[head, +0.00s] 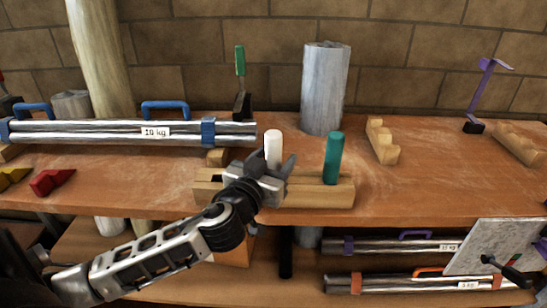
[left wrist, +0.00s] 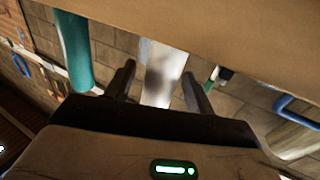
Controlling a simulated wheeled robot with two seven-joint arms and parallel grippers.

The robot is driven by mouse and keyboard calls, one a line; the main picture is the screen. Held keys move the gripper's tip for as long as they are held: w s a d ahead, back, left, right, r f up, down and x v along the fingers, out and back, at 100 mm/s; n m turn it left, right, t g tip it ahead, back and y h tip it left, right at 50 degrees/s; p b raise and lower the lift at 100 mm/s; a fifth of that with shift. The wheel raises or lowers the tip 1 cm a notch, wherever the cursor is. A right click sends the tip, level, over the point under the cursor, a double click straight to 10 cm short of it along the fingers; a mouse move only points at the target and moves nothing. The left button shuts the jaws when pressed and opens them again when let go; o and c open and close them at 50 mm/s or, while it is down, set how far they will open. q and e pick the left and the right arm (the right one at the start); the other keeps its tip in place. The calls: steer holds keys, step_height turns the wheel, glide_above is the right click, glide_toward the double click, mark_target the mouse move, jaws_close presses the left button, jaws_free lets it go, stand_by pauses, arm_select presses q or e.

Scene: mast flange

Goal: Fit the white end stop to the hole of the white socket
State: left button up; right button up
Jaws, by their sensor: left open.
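The white end stop (head: 273,148) is an upright white peg standing at a wooden block (head: 320,190) on the bench; its lower end is hidden by my gripper. My left gripper (head: 276,172) is open at this peg, its fingers close to it. In the left wrist view, a pale piece (left wrist: 158,85) that looks like the same peg shows between the two open fingers (left wrist: 158,75); contact cannot be told. A teal peg (head: 333,158) stands in the block to the right. I cannot make out the white socket. My right gripper is not in view.
A grey cylinder (head: 325,90) stands behind the block. Metal tubes with blue handles (head: 100,132) lie at the back left. Notched wooden rests (head: 382,142) lie to the right. Red (head: 52,181) and yellow pieces lie at the left. A grey plate (head: 490,246) is at lower right.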

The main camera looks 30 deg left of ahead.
arm_select(q)
steer(key=c, duration=1.1)
